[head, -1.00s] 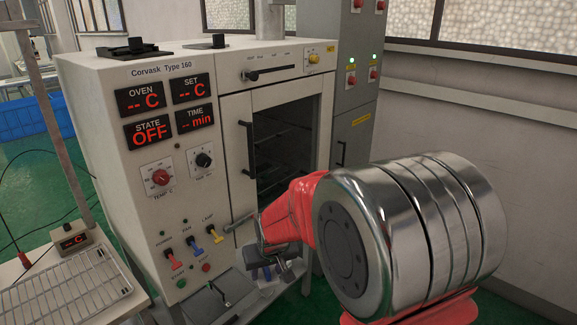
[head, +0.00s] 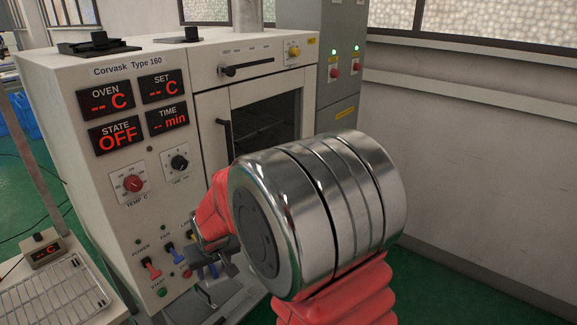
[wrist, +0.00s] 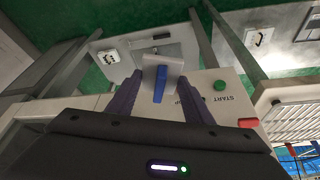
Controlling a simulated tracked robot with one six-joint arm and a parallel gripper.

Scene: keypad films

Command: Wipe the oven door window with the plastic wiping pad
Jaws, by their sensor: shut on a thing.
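The oven door window (head: 268,118) is a dark pane in the cream door, with oven racks showing dimly behind it. The door looks closed, and my arm hides its lower part. My gripper (head: 213,268) is low in front of the control panel, below and left of the window and apart from it. In the wrist view its two dark fingers (wrist: 161,80) are shut on the wiping pad (wrist: 163,61), a pale grey piece with a blue part (wrist: 160,84).
The control panel's red lever (head: 151,268) and green START button (head: 162,292) are close to my gripper. A dark handle (head: 226,138) stands out at the door's left. A wire rack (head: 55,298) lies on a table at left. The wall side is clear.

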